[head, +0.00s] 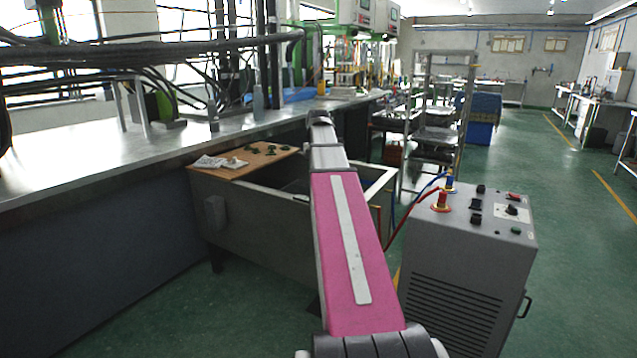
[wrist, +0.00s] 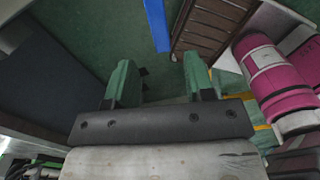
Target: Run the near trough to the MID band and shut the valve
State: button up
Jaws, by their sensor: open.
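A grey metal trough (head: 255,222) stands on the floor beside the long bench in the head view. My pink arm crosses in front of it and hides part of its inside and right side, so I cannot make out a liquid level or band marks. I cannot clearly identify a valve in either view. My gripper (wrist: 158,78) shows in the wrist view with its two green fingers apart and nothing between them. It is over green floor. In the head view I cannot make out the fingers.
A wooden board (head: 240,162) with small dark pieces lies across the trough's back left. A grey cabinet (head: 465,255) with knobs and red and blue hose fittings stands at right. The steel bench (head: 90,160) runs along the left. Open floor (head: 570,230) lies right of the cabinet.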

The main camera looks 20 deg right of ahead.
jog(key=shift+r, duration=2.25)
dwell(5.8)
